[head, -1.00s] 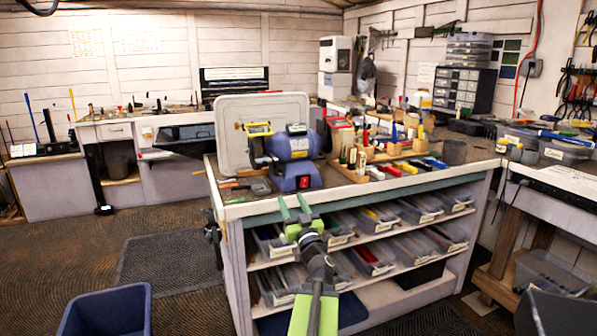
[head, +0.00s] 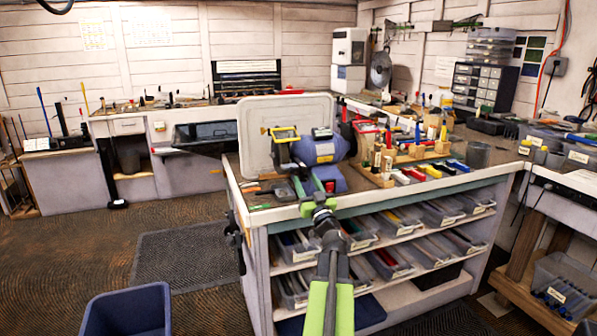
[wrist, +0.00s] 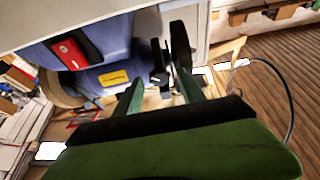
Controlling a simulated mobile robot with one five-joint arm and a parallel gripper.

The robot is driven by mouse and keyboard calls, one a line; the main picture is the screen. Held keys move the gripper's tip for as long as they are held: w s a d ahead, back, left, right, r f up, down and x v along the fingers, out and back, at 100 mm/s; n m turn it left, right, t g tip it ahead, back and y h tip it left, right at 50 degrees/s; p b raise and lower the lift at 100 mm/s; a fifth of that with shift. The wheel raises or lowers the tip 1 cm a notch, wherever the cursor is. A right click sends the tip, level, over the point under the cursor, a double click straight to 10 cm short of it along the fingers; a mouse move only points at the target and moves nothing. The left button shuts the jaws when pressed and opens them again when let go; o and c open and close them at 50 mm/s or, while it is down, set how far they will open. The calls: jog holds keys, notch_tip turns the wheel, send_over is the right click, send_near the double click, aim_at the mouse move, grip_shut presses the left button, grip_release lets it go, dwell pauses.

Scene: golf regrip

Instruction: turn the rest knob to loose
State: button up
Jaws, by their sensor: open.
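A blue bench grinder (head: 325,158) with a yellow-framed shield (head: 284,133) stands on the near end of the workbench. It also fills the upper left of the wrist view (wrist: 105,50), with a red switch and a yellow label. A small black knob-like part (wrist: 159,77) shows beside the grinder in the wrist view, and I take it for the rest knob. Its loose or tight setting cannot be read. My gripper (head: 307,184) is open and empty in front of the grinder's left side. In the wrist view its fingers (wrist: 158,82) lie either side of the black part; contact cannot be told.
A pale upright board (head: 257,115) stands behind the grinder. A wooden tool rack (head: 385,177) stands to its right. Shelves of bins lie under the bench top (head: 400,194). A blue bin (head: 128,310) stands on the floor at left, where floor is open.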

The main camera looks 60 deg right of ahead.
jog(key=shift+x, duration=1.25)
jog(key=shift+c, duration=0.5)
grip_shut()
